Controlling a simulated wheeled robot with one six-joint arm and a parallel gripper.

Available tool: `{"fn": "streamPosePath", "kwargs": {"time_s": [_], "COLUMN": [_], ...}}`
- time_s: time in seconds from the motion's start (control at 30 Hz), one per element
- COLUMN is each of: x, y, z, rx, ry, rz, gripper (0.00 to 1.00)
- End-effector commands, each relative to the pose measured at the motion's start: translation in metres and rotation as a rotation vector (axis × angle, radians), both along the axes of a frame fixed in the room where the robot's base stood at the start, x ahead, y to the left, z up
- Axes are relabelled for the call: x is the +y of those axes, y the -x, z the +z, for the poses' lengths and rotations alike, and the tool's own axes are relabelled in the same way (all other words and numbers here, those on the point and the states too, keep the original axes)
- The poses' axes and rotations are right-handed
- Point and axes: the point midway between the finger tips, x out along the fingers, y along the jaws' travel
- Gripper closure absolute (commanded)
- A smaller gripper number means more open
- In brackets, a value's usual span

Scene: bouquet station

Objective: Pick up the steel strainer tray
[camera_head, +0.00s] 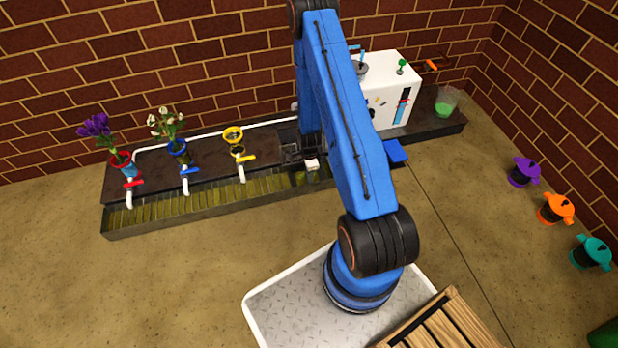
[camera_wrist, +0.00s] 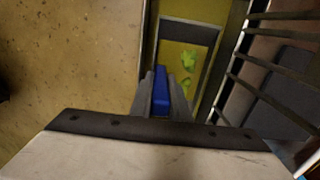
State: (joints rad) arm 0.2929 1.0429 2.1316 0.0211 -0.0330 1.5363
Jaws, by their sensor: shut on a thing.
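In the wrist view the steel strainer tray (camera_wrist: 190,24) shows as a grey rectangular frame with bright green bits (camera_wrist: 188,62) inside its outline. A blue grip piece (camera_wrist: 160,84) is at its near side. My gripper (camera_wrist: 165,88) is shut on this blue piece, one grey finger on each side. In the head view my gripper (camera_head: 310,165) is low at the trough's right part, and my arm hides much of this area. I cannot tell whether the tray is clear of the trough.
The long trough (camera_head: 190,217) has a yellow-green floor. Taps and red, blue and yellow vases (camera_head: 233,134) line its back. A dark rack (camera_wrist: 262,95) is close on the gripper's right. A white machine (camera_head: 385,95) and a green-filled beaker (camera_head: 445,102) stand right. Floor in front is open.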

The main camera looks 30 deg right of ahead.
Motion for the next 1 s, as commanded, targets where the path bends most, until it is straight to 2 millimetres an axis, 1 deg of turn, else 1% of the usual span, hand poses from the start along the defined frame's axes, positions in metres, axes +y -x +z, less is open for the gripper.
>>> {"fn": "streamPosePath", "kwargs": {"time_s": [0.17, 0.4, 0.6, 0.8, 1.0], "x": [0.000, 0.000, 0.000, 0.000, 0.000], "y": [-0.001, -0.001, 0.000, -0.001, 0.000], "z": [0.032, 0.084, 0.123, 0.150, 0.164], "rx": [-0.003, -0.004, -0.002, -0.003, -0.001], "ry": [0.000, 0.001, 0.001, 0.000, -0.001], "rz": [0.001, 0.001, 0.000, 0.000, 0.000], "gripper": [1.00, 1.00, 1.00, 1.00, 1.00]}}
